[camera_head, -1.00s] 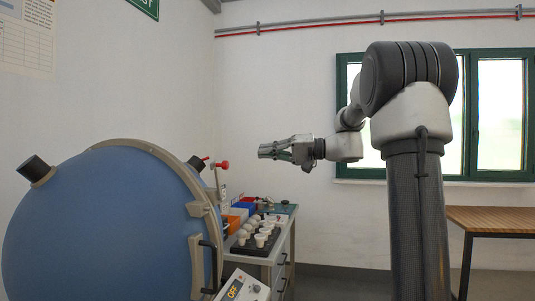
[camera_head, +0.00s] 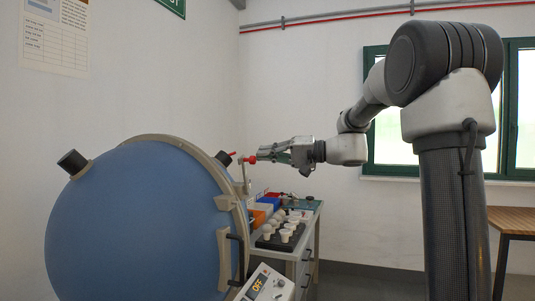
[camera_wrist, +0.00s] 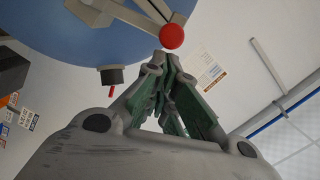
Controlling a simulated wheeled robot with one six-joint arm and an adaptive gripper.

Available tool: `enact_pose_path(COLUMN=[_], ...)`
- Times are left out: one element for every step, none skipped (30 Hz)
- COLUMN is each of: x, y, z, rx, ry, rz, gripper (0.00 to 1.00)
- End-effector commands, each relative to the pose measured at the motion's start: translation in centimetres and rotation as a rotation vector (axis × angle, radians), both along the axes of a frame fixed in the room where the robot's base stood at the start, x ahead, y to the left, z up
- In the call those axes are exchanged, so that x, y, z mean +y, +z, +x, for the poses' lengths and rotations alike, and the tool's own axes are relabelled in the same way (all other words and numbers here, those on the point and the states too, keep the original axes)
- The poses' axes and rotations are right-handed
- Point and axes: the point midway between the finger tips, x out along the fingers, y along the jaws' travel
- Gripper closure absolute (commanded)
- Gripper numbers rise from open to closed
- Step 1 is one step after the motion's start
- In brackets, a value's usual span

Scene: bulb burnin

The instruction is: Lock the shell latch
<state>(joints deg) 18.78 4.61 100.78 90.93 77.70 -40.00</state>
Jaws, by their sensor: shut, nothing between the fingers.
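The blue sphere shell (camera_head: 140,225) with a beige rim band fills the left of the head view. A latch lever with a red knob (camera_head: 249,159) stands at the shell's upper right edge. My gripper (camera_head: 262,152) is shut and empty, its fingertips right by the red knob in the head view. In the wrist view my fingertips (camera_wrist: 168,58) point up at the red knob (camera_wrist: 171,37), which sits just beyond them. Whether they touch it I cannot tell. The shell (camera_wrist: 90,25) shows behind the knob in the wrist view.
A control box (camera_head: 265,285) with an "OFF" display is at the shell's lower right. Behind it a bench (camera_head: 305,250) carries a dark tray of white bulbs (camera_head: 287,232) and coloured bins (camera_head: 262,207). A wooden table (camera_head: 512,220) stands far right.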

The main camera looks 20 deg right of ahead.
Motion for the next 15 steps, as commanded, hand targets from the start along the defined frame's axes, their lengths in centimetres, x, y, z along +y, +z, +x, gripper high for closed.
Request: enact_pose_path(x=[0.0, 0.01, 0.03, 0.05, 0.08, 0.14, 0.19, 0.23, 0.28, 0.3, 0.32, 0.35, 0.39, 0.41, 0.44], y=[0.0, 0.0, 0.01, 0.01, 0.02, 0.04, 0.04, 0.04, 0.02, 0.02, 0.02, 0.01, 0.01, 0.01, 0.01], z=[0.0, -0.02, -0.05, -0.08, -0.13, -0.21, -0.28, -0.34, -0.41, -0.44, -0.46, -0.51, -0.55, -0.58, -0.64], rx=[-0.001, -0.002, -0.004, -0.006, -0.011, -0.016, -0.023, -0.029, -0.035, -0.038, -0.04, -0.044, -0.047, -0.051, -0.056], ry=[0.0, 0.0, 0.0, 0.0, 0.0, 0.0, 0.0, 0.0, 0.0, 0.0, 0.0, 0.0, -0.001, 0.0, 0.0], rz=[-0.001, -0.001, -0.003, -0.005, -0.007, -0.012, -0.017, -0.022, -0.026, -0.028, -0.03, -0.033, -0.036, -0.038, -0.041], gripper=[1.0, 1.0, 1.0, 1.0, 1.0, 1.0, 1.0, 1.0, 1.0, 1.0, 1.0, 1.0, 1.0, 1.0, 1.0])
